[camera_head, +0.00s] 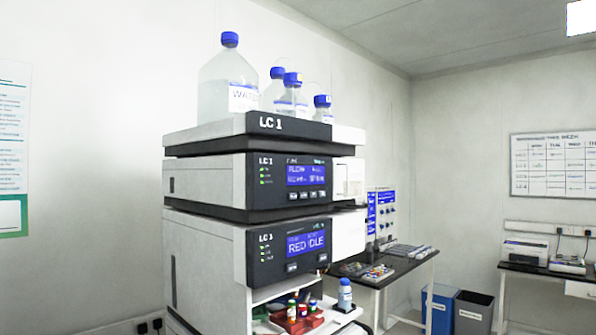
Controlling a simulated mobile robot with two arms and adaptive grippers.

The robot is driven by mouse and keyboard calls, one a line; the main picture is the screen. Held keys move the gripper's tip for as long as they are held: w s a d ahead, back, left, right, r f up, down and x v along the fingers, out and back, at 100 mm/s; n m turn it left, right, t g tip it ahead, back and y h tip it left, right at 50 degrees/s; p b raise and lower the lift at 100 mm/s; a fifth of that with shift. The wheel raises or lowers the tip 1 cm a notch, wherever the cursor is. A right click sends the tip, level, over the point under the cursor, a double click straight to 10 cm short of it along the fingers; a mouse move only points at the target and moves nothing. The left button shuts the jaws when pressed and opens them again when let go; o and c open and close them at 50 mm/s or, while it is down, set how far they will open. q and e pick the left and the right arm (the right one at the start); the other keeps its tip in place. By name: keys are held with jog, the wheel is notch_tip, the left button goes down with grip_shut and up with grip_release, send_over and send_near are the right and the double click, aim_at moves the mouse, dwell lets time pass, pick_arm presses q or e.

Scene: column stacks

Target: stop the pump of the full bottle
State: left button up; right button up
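The instrument stack has a top tray (205,131) marked LC 1. A large clear bottle (214,95) with a blue cap and a label that seems to read WATER stands on it. Smaller blue-capped bottles (291,95) (322,110) stand to its right; their fill levels are hard to tell. Below is a pump module (292,181) with a lit blue screen, several small buttons under it and green lights; its screen text is too small to read surely. Neither gripper is in view.
A shelf (268,292) under the stack holds small coloured vials and a blue-capped bottle (345,295). A dark bench (400,265) with trays and a blue panel (381,215) stands behind at right. Blue and dark bins (472,312) stand on the floor beyond it.

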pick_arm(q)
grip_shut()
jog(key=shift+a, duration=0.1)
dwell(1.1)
